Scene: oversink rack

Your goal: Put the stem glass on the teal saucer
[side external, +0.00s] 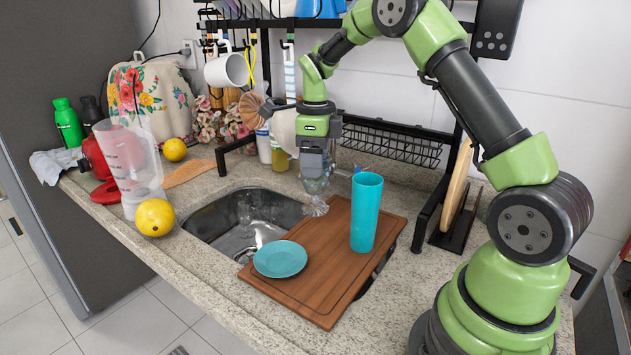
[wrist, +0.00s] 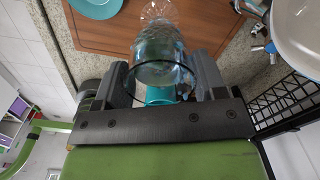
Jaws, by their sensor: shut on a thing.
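The clear stem glass (side external: 315,206) is in my gripper (side external: 316,172), above the back edge of the wooden board near the sink. Its foot end points down; the fingers partly hide its bowl. In the wrist view the glass (wrist: 160,48) sits between the two dark fingers of my gripper (wrist: 167,80), with its round rim towards the camera. The teal saucer (side external: 280,259) lies flat and empty on the front left part of the board, apart from the glass. Part of the saucer shows at the top of the wrist view (wrist: 95,6).
A tall teal cup (side external: 366,212) stands on the wooden board (side external: 325,290), right of the glass. The sink (side external: 240,222) lies open to the left. A black rack (side external: 390,145) stands behind.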

